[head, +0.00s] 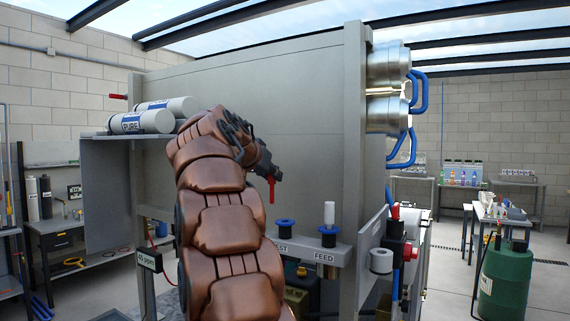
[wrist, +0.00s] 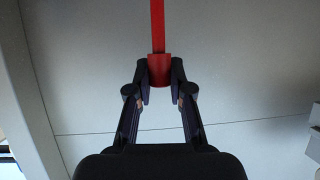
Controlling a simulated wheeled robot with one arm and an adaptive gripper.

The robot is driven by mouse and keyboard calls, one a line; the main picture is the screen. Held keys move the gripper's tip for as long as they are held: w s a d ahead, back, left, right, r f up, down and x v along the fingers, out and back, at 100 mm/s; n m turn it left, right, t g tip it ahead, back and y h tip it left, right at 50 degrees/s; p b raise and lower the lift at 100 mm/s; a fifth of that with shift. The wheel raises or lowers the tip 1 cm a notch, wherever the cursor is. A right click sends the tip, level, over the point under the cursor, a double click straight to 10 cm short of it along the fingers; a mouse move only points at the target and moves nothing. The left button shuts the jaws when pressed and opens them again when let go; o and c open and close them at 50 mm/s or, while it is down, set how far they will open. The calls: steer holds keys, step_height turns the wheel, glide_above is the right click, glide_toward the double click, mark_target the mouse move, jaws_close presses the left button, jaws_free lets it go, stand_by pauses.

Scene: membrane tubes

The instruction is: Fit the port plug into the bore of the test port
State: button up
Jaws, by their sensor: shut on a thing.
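My gripper (head: 268,172) is shut on a red port plug (head: 271,192), which hangs below the jaws with its long thin part pointing down. In the wrist view, the fingertips (wrist: 160,76) pinch the plug's wider collar (wrist: 158,66), and its narrow stem runs out of the top of the picture. The test port (head: 285,228) is a dark, blue-rimmed fitting on a ledge, below and slightly right of the plug. The plug is apart from it. The port's bore cannot be made out. My arm hides part of the "TEST" label (head: 281,247).
A similar FEED port (head: 328,236) stands to the right with a white cylinder (head: 329,213) upright at it. A grey panel (head: 300,120) rises behind the ledge. A frame post (head: 354,150) stands at the right. White PURE tubes (head: 142,122) lie on a shelf at left.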

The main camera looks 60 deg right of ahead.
steer(key=shift+m+g, duration=0.6)
steer(key=shift+g, duration=0.1)
steer(key=s, duration=0.1)
steer(key=s+r, duration=0.2)
steer(key=s, duration=0.1)
steer(key=shift+d, duration=0.2)
steer(key=shift+a, duration=0.2)
step_height(320, 180, down, 6)
steer(key=b, duration=0.6)
steer(key=shift+f+b, duration=1.85)
steer(key=shift+b, duration=0.65)
stand_by(1.2)
steer(key=o, duration=0.8)
